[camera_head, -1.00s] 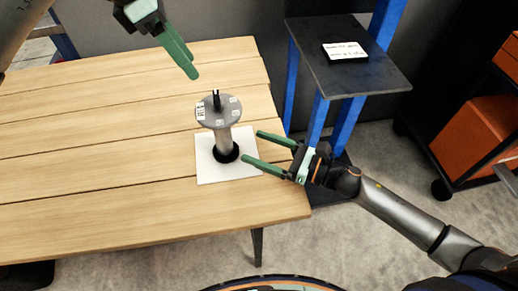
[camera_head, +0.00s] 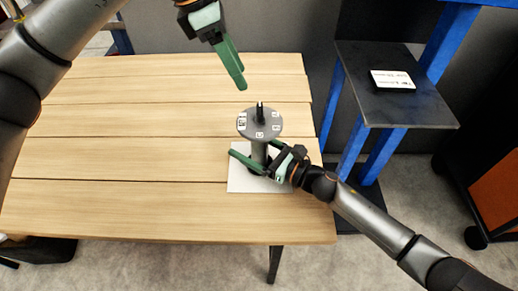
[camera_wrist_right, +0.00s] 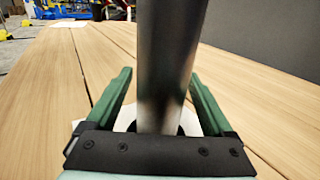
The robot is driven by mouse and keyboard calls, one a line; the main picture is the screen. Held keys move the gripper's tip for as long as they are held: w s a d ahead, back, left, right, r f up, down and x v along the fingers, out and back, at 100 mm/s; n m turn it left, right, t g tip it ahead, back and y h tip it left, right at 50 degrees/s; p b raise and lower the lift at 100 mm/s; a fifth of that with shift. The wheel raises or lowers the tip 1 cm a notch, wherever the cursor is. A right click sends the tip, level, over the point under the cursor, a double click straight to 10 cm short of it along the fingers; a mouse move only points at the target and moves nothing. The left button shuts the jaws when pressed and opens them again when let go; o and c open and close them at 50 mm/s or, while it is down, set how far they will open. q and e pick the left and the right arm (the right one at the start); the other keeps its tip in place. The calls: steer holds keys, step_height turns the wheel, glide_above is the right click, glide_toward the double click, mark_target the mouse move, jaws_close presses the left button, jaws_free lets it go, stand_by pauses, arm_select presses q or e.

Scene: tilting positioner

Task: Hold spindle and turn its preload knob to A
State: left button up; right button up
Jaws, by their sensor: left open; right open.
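The spindle (camera_head: 259,151) stands upright on a white square plate (camera_head: 245,182) on the table. On its top is a grey disc (camera_head: 246,124) with small white labels around a dark upright knob (camera_head: 260,113); the label letters are too small to read. My right gripper (camera_head: 254,157) is open, with its fingers on either side of the spindle's shaft. In the right wrist view the metal shaft (camera_wrist_right: 165,70) stands between the two green fingers, with gaps visible. My left gripper (camera_head: 240,83) is open and empty above and behind the knob, its fingers pointing down.
The wooden table (camera_head: 120,150) is clear to the left of the spindle. A dark shelf (camera_head: 390,105) on a blue frame stands to the right, with a small white-faced card (camera_head: 393,79) on it. An orange-fronted cabinet (camera_head: 497,195) is at the far right.

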jaws_close()
stand_by(0.8)
